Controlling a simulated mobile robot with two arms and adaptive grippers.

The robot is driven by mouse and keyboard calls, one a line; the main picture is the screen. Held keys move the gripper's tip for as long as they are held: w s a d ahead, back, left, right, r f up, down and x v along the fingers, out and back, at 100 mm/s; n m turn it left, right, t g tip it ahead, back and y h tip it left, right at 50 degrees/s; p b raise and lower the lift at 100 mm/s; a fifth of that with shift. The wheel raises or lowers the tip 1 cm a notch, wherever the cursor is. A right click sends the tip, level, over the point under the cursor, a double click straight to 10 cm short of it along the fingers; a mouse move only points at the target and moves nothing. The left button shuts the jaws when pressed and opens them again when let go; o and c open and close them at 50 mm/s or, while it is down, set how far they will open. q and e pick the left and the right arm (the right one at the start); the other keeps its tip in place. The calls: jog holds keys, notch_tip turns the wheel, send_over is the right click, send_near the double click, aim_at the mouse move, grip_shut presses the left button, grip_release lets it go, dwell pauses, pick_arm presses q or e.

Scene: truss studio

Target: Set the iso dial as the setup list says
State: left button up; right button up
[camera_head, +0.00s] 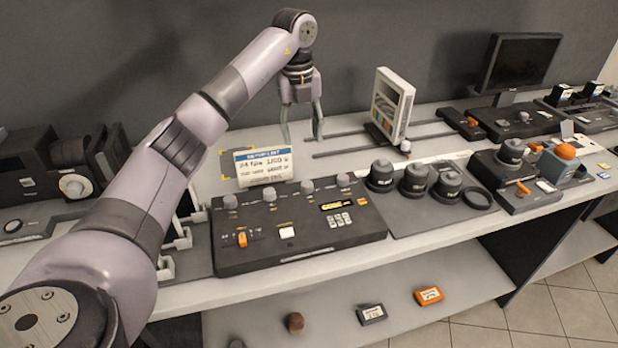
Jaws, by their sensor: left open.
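The setup list (264,166) is a white card with a blue header, standing behind the dark console (300,262). Its top line seems to read 24 fps; the rest is too small to read surely. The console has several grey knobs along its back edge, including a left one (230,202) and a right one (343,181). I cannot tell which is the iso dial, and their settings are not legible. My left gripper (302,133) is open and empty, pointing down above the counter behind the card, apart from the knobs. My right gripper is out of view.
The console also has an orange switch (242,239), a white button (287,232) and a yellow-lit display (345,205). Dark lens-like cylinders (415,180) stand to its right. A white panel with coloured swatches (391,103) stands behind. The lower shelf (460,290) holds small boxes.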

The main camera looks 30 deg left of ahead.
pick_arm(q)
notch_tip(320, 180, down, 2)
jog(key=p, duration=0.1)
send_near(307, 183)
notch_tip(307, 183, down, 5)
jog(key=shift+d+p, duration=0.1)
jog(key=shift+p, duration=0.45)
notch_tip(307, 183, down, 3)
jog(key=shift+f, duration=0.2)
jog(key=shift+w+f, duration=0.1)
jog(key=shift+f, duration=0.2)
grip_shut()
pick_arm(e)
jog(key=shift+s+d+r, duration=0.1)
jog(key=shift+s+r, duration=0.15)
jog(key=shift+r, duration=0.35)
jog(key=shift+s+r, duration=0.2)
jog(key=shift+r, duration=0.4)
